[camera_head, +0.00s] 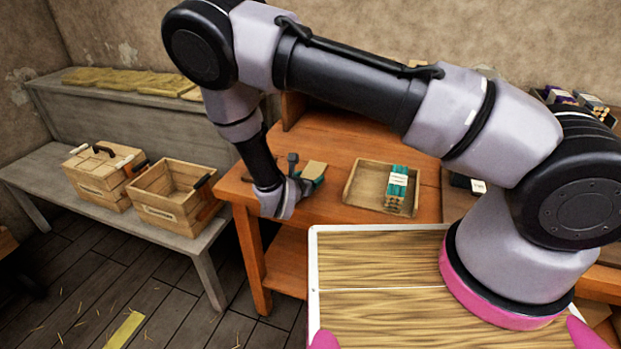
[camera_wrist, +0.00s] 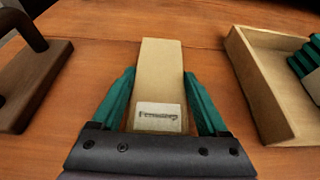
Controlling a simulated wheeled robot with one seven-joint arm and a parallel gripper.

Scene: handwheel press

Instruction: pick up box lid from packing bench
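A tan, flat oblong piece with a white printed label (camera_wrist: 160,75) lies on the orange-brown wooden bench; I take it to be the box lid. It also shows in the head view (camera_head: 313,169), beside my gripper. My gripper's two teal fingers (camera_wrist: 159,80) stand on either side of it in the wrist view. The fingers are apart, with narrow gaps to its sides near the tips, so the gripper looks open. Whether the fingertips touch the bench is hidden.
A shallow wooden tray (camera_head: 365,203) with teal-and-white packs is right of the lid. A dark wooden block with a handle (camera_wrist: 38,85) stands close on the left. Two wooden crates, one closed (camera_head: 97,187) and one open (camera_head: 160,214), stand on a grey bench.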

